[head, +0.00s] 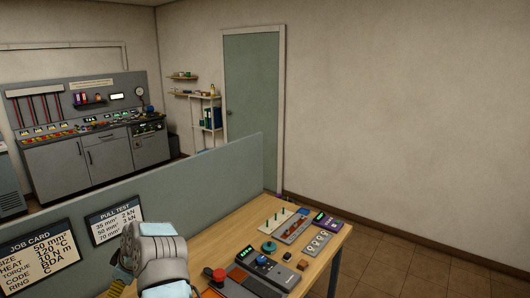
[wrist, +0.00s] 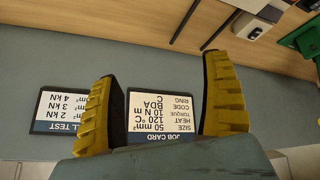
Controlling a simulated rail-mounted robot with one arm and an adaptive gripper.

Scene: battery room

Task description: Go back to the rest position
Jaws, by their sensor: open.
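My gripper (wrist: 162,100) shows in the wrist view with its two yellow ribbed fingers spread wide apart. Nothing is held between them. Behind the fingers, upside down in the wrist view, are the job card (wrist: 162,112) and the pull test card (wrist: 62,112) on the grey-green partition. In the head view my grey arm stands at the bottom left, in front of the partition, and the fingers are mostly hidden there. The job card (head: 38,248) and pull test card (head: 115,219) show to its left.
The wooden table (head: 225,233) holds several devices at its right, among them a grey unit with a blue knob (head: 264,265) and a red button (head: 219,274). The partition (head: 200,175) runs along its back. Beyond are a workbench (head: 85,155) and a door (head: 252,95).

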